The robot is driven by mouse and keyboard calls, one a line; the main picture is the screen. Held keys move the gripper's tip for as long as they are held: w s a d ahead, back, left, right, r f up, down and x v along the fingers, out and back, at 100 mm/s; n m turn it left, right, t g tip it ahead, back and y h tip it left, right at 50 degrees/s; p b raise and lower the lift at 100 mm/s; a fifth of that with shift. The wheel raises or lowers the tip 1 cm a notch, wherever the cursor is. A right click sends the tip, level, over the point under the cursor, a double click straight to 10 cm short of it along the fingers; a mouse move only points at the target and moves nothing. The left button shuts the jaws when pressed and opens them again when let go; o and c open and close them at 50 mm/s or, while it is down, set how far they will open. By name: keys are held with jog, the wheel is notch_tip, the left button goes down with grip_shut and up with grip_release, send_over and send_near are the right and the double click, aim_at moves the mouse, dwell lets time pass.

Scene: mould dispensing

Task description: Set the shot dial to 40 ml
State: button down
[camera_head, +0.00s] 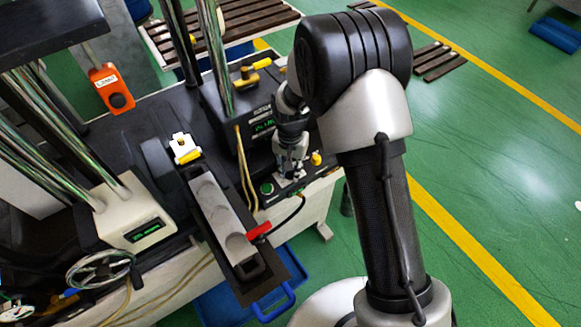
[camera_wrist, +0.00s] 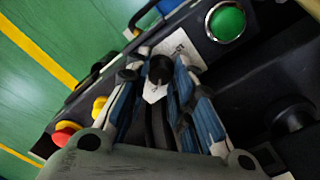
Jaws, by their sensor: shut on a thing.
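The shot dial (camera_wrist: 160,69) is a black knob on a white label plate (camera_wrist: 180,45), seen between my fingers in the wrist view. My gripper (camera_wrist: 161,82) is closed around it, one blue-padded finger on each side. In the head view my gripper (camera_head: 290,172) points down at the control panel at the front right of the machine, and the dial is hidden there by the fingers. The scale marks and the dial's setting cannot be read.
A green button (camera_wrist: 227,22) sits beside the dial, and a red button on yellow (camera_wrist: 66,133) on the other side. Another black knob (camera_wrist: 293,117) is near. A mould with a red handle (camera_head: 259,230) lies left of the panel. Open green floor is at right.

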jog(key=shift+m, duration=0.6)
jog(key=c, duration=1.3)
grip_release()
jog(key=shift+c, duration=0.2)
notch_tip(320, 180, up, 12)
